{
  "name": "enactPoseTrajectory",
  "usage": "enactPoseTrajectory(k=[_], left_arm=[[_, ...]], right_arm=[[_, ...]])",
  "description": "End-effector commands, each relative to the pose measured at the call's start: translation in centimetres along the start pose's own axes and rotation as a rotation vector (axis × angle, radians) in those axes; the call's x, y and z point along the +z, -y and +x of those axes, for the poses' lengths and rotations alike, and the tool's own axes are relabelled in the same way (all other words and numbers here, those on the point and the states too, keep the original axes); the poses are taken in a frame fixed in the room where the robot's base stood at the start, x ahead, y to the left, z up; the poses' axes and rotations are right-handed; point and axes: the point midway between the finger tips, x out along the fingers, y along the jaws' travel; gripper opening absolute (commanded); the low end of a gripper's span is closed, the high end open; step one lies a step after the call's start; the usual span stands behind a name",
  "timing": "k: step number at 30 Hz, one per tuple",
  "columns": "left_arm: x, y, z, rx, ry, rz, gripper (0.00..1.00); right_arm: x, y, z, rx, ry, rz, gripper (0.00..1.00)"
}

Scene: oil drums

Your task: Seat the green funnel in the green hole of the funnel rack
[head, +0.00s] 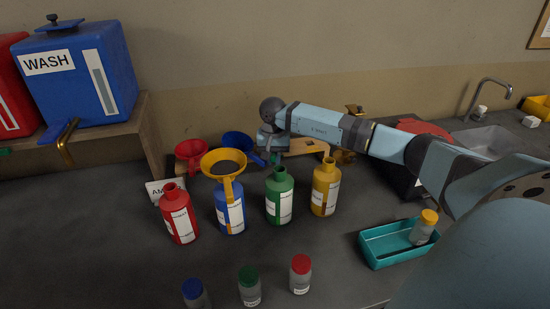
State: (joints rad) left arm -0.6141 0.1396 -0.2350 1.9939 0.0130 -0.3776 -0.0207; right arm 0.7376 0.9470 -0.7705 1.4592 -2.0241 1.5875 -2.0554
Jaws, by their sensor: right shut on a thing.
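My right gripper (270,150) is at the back of the bench, pointing down behind the green bottle. It is shut on the green funnel (281,154), of which only a small green patch shows below the gripper. The funnel rack (308,145) is a light wooden board behind the bottles, partly hidden by my right gripper and arm. Its green hole cannot be made out, nor whether the funnel touches the rack. The red funnel (188,148) and blue funnel (238,138) stand to the left of the gripper. My left gripper is not in view.
Red (178,214), blue (231,212), green (279,197) and yellow (325,190) bottles stand in front. A yellow funnel (223,157) sits tilted over the blue bottle. A teal tray (375,252) holds a yellow-capped jar (424,230). Capped jars (249,288) stand near the front edge.

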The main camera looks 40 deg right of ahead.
Motion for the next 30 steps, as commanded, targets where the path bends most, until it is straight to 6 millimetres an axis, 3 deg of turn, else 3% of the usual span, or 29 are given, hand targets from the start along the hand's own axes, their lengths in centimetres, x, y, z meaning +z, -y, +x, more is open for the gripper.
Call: enactPoseTrajectory(k=[3,4,6,14,17,30], left_arm=[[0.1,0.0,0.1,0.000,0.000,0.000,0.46],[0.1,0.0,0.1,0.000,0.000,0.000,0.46],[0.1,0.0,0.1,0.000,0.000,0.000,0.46],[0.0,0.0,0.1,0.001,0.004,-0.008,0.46],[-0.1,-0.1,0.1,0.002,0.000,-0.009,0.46],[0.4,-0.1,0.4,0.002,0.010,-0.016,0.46]], right_arm=[[0.3,0.4,0.6,-0.004,0.003,-0.003,0.00],[0.3,0.4,0.6,-0.004,0.003,-0.003,0.20],[0.3,0.4,0.6,-0.004,0.004,-0.003,0.35],[0.3,0.4,-0.3,-0.006,0.001,-0.004,0.36],[0.2,0.3,-2.1,-0.009,-0.003,-0.003,0.46],[0.5,-0.4,-12.1,-0.006,-0.007,0.000,0.46]])
